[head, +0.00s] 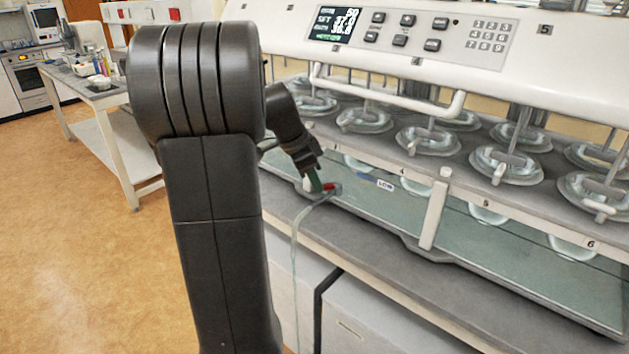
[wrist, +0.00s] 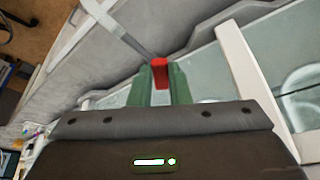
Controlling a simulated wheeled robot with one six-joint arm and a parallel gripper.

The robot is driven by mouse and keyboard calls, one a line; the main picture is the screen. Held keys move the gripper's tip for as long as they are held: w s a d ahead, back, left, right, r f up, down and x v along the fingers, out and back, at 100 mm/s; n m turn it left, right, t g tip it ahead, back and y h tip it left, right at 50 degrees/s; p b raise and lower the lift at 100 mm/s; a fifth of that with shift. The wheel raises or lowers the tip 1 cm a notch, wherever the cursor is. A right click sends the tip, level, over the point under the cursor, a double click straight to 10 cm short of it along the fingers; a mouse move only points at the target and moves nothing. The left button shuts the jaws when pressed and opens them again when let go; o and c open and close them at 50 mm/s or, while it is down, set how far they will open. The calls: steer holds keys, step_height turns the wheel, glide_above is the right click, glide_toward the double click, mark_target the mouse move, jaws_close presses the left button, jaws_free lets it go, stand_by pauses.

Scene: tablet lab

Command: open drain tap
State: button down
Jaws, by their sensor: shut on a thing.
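The drain tap has a red handle (head: 331,187) low on the front of the dissolution bath (head: 480,240). In the wrist view the red handle (wrist: 159,72) sits between the two green fingertips of my gripper (wrist: 160,82). My gripper (head: 316,184) is shut on the handle. A clear drain hose (head: 294,250) hangs from the tap down over the bench front. In the wrist view the hose or tap spout (wrist: 125,32) runs off toward the upper left. The tap body is partly hidden by the fingers.
A white bar handle (head: 390,95) and a white upright post (head: 434,210) stand out from the apparatus. Several lidded vessels (head: 430,140) sit above the bath. A side bench (head: 110,95) with bottles stands at the left. The floor (head: 80,250) at left is clear.

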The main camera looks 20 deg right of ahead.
stand_by(0.3)
steer(key=c, duration=1.4)
jaws_free()
steer(key=shift+o, duration=0.2)
steer(key=v, duration=1.4)
steer(key=shift+p, duration=0.35)
steer(key=shift+d+f, duration=0.1)
steer(key=x, duration=1.3)
steer(key=shift+d+f+b, duration=0.1)
steer(key=shift+f+b, duration=0.25)
steer(key=shift+f, duration=0.05)
steer(key=shift+r, duration=0.1)
